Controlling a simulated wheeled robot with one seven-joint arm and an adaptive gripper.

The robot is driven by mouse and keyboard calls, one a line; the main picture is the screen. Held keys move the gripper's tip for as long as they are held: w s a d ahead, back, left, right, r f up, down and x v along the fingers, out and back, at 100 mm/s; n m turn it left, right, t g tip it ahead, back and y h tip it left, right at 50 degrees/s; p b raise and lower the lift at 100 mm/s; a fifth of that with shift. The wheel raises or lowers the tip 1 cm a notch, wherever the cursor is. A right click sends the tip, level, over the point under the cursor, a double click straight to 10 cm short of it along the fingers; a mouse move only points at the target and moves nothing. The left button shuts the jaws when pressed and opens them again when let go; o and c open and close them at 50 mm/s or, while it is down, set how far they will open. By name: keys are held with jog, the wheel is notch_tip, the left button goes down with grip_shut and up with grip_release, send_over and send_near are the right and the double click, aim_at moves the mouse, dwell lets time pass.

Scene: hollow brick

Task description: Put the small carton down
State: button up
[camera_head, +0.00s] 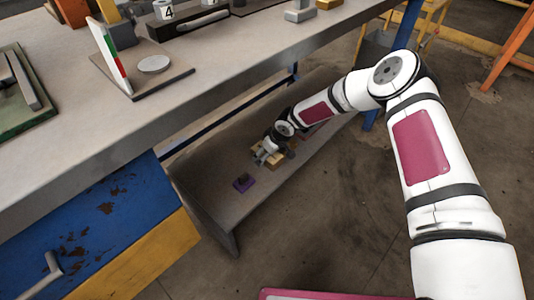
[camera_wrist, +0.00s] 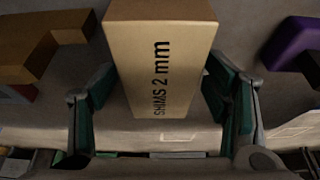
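The small carton is a tan box marked "SHIMS 2 mm" (camera_wrist: 160,60), in the middle of the wrist view. My gripper (camera_wrist: 160,85) has its green-padded fingers on either side of it, and both pads appear to meet its sides. In the head view my gripper (camera_head: 266,154) is low over the lower shelf (camera_head: 225,205), under the workbench. Tan shapes show around the fingers there, but the carton is hard to make out among them. I cannot tell whether the carton touches the shelf.
A brown block (camera_wrist: 40,45) is on the carton's other side. The workbench top (camera_head: 225,60) overhangs the shelf. The shelf's near end looks bare.

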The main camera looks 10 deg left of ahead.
jog(key=shift+r, duration=0.3)
jog(key=p+v, duration=0.4)
jog(key=v, duration=0.7)
jog(key=shift+d+r, duration=0.2)
jog(key=shift+r, duration=0.1)
jog(key=shift+s, duration=0.15)
